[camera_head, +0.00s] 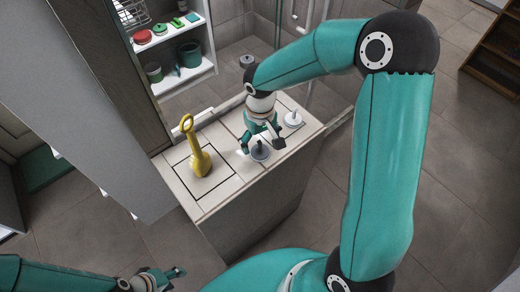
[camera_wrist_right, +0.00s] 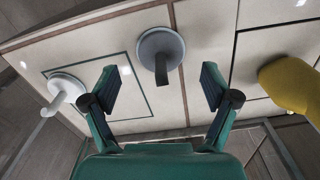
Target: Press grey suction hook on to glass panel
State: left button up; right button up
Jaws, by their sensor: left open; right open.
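The grey suction hook (camera_head: 261,153) stands on the tiled counter top (camera_head: 225,190), cup down and peg up. In the right wrist view the grey hook (camera_wrist_right: 160,48) lies ahead of the gap between the fingertips. My right gripper (camera_head: 263,142) is open and empty, just above and behind the hook; its fingers (camera_wrist_right: 160,88) show on either side in the wrist view. My left gripper (camera_head: 168,278) is open and empty at the bottom left, away from the counter. The glass panel is hard to make out; a clear pane seems to stand behind the counter.
A white suction hook (camera_head: 293,119) stands right of the grey one. A yellow tool (camera_head: 199,160) with a ring handle stands to the left. A white shelf (camera_head: 183,75) with green and red items is behind. The counter's front left is bare.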

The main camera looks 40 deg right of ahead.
aim_at(260, 142)
jog(key=shift+f, duration=1.55)
jog(key=shift+a, duration=0.1)
jog(key=shift+c, duration=0.3)
jog(key=c, duration=1.1)
jog(key=shift+r, duration=0.1)
